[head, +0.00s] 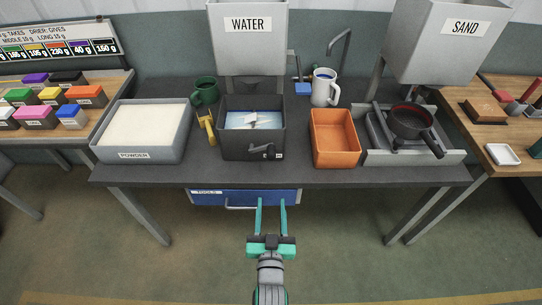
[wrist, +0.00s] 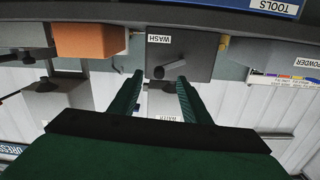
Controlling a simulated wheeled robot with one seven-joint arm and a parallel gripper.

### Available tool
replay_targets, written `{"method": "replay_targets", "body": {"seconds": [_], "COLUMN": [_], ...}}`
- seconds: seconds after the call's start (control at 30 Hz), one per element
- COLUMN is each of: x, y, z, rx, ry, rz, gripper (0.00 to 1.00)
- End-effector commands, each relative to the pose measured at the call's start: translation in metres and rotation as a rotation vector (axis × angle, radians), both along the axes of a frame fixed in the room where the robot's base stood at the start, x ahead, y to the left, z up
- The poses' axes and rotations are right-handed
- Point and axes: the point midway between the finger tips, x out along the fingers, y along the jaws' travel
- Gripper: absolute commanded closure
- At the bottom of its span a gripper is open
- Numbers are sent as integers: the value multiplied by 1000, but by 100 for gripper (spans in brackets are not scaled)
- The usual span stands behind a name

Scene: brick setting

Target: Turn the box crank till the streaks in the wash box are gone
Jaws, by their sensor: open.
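The wash box (head: 236,146) is a dark grey open box in the middle of the bench, under the water hopper. Inside it the head view shows pale blue water with a white and grey shape; I cannot tell streaks apart at this size. The box crank (head: 262,152) is a dark handle on the front face. The wrist view shows the crank (wrist: 165,72) beyond my fingertips, on the face labelled WASH. My gripper (head: 271,203) is open and empty, in front of the bench at drawer height, apart from the crank.
A blue tools drawer (head: 270,197) hangs under the bench front. An orange bin (head: 335,156) stands right of the wash box, a powder tray (head: 145,157) left. A yellow-handled item (head: 207,128) lies close left. A pan (head: 411,122) sits farther right. The floor before the bench is clear.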

Motion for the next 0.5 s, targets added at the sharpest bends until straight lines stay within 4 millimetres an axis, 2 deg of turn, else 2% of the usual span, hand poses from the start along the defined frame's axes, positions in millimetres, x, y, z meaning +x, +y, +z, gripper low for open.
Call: {"method": "replay_targets", "body": {"seconds": [0.03, 0.2, 0.5], "x": [17, 50, 74], "y": [0, 0, -1], "z": [10, 29, 37], "rx": [0, -1, -2], "ry": [-15, -33, -39], "rz": [4, 13, 15], "gripper": [57, 57, 57]}}
